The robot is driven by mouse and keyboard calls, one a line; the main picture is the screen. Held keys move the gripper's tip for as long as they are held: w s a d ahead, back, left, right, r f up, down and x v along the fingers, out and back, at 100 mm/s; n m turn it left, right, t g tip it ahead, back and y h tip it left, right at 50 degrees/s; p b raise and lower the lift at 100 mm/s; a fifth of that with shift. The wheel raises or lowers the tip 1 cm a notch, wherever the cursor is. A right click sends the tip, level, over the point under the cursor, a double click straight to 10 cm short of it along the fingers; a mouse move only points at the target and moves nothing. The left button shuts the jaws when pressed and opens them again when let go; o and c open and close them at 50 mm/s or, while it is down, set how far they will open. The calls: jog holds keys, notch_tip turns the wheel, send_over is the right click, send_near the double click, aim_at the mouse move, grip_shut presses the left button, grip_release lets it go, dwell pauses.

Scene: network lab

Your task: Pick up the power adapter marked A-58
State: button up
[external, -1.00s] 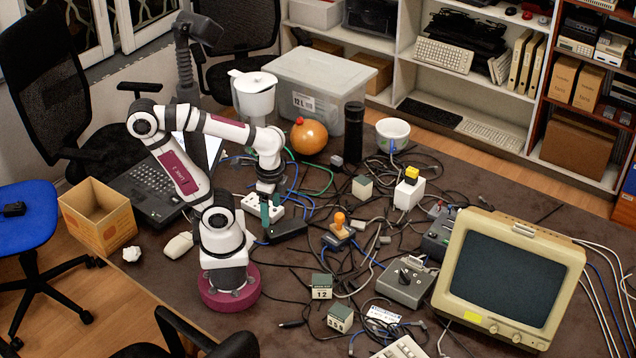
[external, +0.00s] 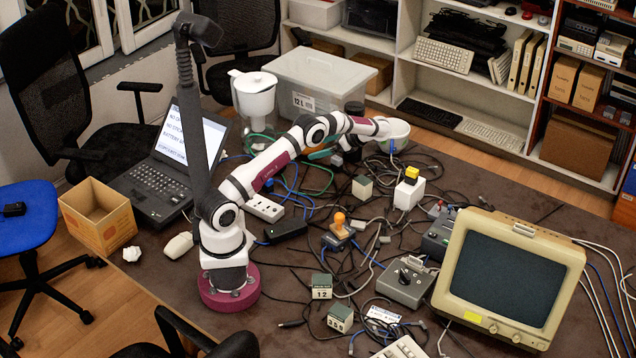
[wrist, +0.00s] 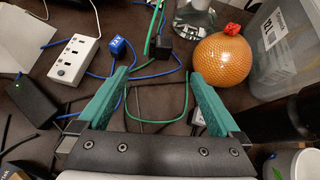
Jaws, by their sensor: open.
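I cannot read A-58 on any adapter in these frames. My gripper (external: 318,154) is over the back of the table, left of the white bowl, its jaws partly hidden by my arm. A small black adapter (wrist: 158,47) lies beyond the fingertips. A small piece with a pale label (wrist: 198,117) is partly hidden by the right finger. Grey block adapters (external: 322,287), (external: 340,318) and (external: 362,187) stand elsewhere, one marked 12.
An orange ball-shaped object (wrist: 222,60), a clear bin (wrist: 284,40) and a black cylinder (wrist: 268,122) crowd the right of the wrist view. A white power strip (wrist: 74,60) and a blue plug (wrist: 117,45) lie left. Tangled cables cover the table; the monitor (external: 510,270) stands front right.

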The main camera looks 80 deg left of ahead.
jog(key=s+a+f, duration=0.1)
jog(key=f, duration=0.1)
jog(key=s+a+f+g, duration=0.1)
jog(key=s+a+f, duration=0.1)
jog(key=s+a+f+g, duration=0.1)
jog(key=a+f, duration=0.1)
jog(key=shift+s+a+f, duration=0.2)
jog(key=shift+f, duration=0.05)
jog(key=x, duration=1.5)
jog(key=shift+s, duration=0.1)
jog(key=shift+r, duration=0.1)
jog(key=c, duration=1.5)
